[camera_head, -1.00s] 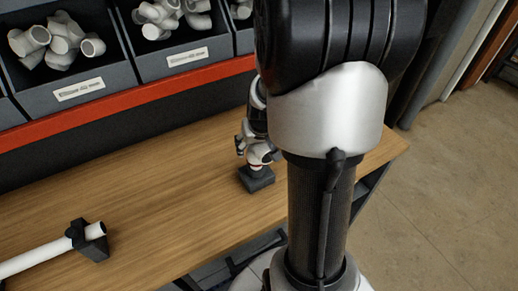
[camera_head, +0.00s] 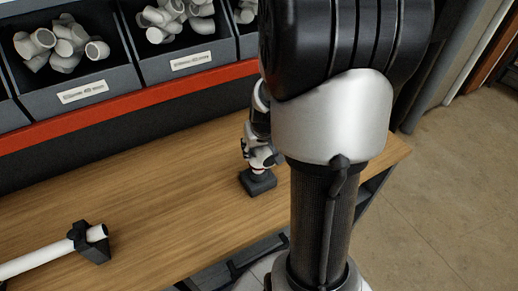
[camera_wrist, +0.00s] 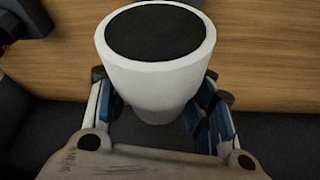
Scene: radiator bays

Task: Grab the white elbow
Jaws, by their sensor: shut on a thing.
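The white elbow (camera_wrist: 154,108) fills the middle of the wrist view, with its round dark opening facing the camera. My gripper (camera_wrist: 162,104) is shut on it, with a blue-padded finger on each side. In the head view my gripper (camera_head: 262,158) is small, just above a dark block (camera_head: 258,182) on the wooden bench. My arm partly hides that area. I cannot tell there whether the elbow touches the block.
Grey bins of white fittings (camera_head: 110,92) stand behind a red rail (camera_head: 120,112). A white pipe (camera_head: 35,262) rests in a black holder (camera_head: 92,243) at the bench's front left. The middle of the wooden bench (camera_head: 160,185) is clear.

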